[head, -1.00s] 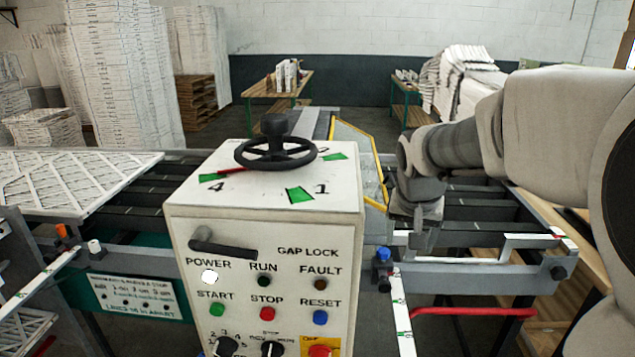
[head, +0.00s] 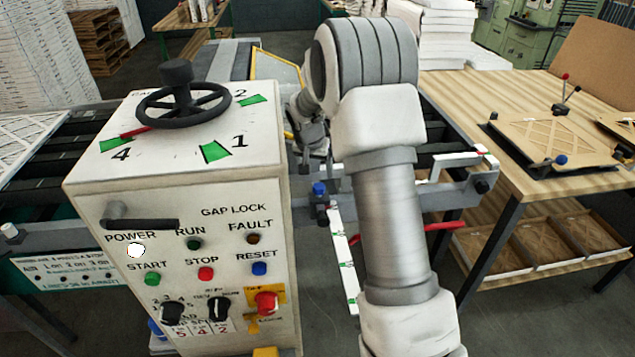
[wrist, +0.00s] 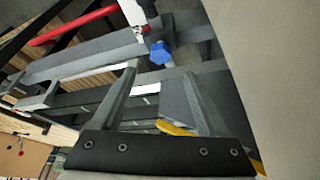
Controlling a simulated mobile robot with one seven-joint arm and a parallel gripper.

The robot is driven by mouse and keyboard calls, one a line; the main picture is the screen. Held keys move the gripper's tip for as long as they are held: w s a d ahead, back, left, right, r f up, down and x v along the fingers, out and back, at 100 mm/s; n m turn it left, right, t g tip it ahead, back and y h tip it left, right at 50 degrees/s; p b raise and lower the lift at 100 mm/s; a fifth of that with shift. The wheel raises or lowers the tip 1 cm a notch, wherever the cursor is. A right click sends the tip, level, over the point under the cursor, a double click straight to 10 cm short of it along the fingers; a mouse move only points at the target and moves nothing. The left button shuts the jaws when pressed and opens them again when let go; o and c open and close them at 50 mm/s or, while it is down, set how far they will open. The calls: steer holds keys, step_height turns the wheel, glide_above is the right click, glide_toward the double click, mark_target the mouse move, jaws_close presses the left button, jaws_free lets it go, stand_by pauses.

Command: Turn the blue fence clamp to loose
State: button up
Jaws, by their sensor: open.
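The blue fence clamp (head: 320,189) is a small blue knob on a dark post, on the fence rail right of the control box. It also shows in the wrist view as the blue knob (wrist: 161,53), just beyond the fingertips. My gripper (wrist: 162,72) is open and empty, with its two grey fingers apart and the knob in line with the gap between them. In the head view my gripper (head: 318,150) is small, just behind and above the clamp, partly hidden by my arm. It appears apart from the knob.
The control box (head: 190,240) with a black handwheel (head: 183,104) stands close on the left. A white fence strip (head: 343,255) runs towards me from the clamp. A red bar (head: 445,226) lies to the right, before a wooden workbench (head: 470,95).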

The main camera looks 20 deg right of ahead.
mark_target(319, 186)
steer(key=p+x, duration=0.1)
steer(key=x, duration=0.7)
steer(key=shift+w+d+f, duration=0.1)
steer(key=shift+f, duration=0.05)
jaws_close()
